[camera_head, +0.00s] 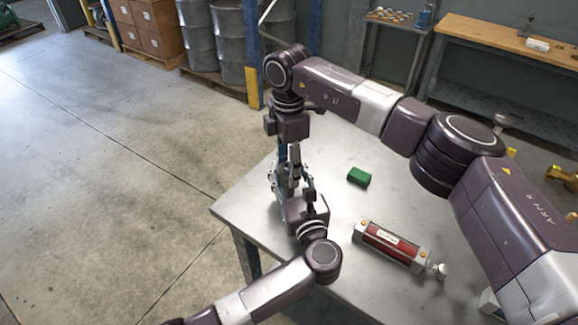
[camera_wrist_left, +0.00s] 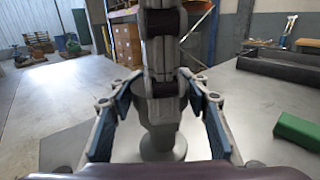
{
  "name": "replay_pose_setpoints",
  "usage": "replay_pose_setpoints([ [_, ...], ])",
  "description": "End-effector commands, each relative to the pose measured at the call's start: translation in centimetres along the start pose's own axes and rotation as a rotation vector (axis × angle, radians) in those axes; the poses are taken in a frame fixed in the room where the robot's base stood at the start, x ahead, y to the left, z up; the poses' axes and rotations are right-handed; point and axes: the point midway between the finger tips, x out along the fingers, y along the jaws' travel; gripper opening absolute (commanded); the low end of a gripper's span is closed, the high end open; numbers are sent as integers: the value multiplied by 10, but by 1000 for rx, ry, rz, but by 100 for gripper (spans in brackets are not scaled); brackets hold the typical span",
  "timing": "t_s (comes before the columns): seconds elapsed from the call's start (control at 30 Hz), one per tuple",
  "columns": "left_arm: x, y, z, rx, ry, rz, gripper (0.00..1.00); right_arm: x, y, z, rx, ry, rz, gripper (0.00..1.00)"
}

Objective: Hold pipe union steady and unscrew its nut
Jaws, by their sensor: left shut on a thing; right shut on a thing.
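A grey pipe union (camera_wrist_left: 160,125) stands upright on the metal table between the blue-padded fingers of my left gripper (camera_wrist_left: 160,90). In the head view my left gripper (camera_head: 287,183) reaches up from the bottom and is shut on the union, which is mostly hidden by the fingers there. My right gripper (camera_head: 288,157) comes down from above, shut on the top of the union. Its grey and dark fingers rise through the middle of the left wrist view (camera_wrist_left: 162,45). The nut cannot be made out clearly behind the fingers.
A green block (camera_head: 359,177) and a red cylinder in a grey frame (camera_head: 391,243) lie on the table (camera_head: 335,150), right of the grippers. Drums (camera_head: 238,40) and boxes (camera_head: 148,25) stand on pallets behind. A wooden-topped bench (camera_head: 500,40) is at the back right. Open floor lies left.

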Motion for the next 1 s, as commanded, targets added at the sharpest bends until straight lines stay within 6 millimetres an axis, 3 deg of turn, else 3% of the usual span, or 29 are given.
replay_pose_setpoints([
  [0.37, -2, -1, 0, 1, 0, -4, 0, -2, 3, 4, -72, -9, 11, 14],
  [0.4, -2, -1, 0, 0, 0, -4, 0, -2, 3, 4, -72, -9, 11, 48],
  [0.53, -2, -1, 0, 0, 1, -3, 0, -1, 3, 4, -71, -7, 9, 61],
  [0.83, -1, -1, 0, 1, 1, -2, 0, -2, 2, 2, -71, -5, 6, 61],
  [1.0, -1, -1, 0, 1, 1, -2, 0, -18, 2, 2, -71, -5, 7, 61],
])
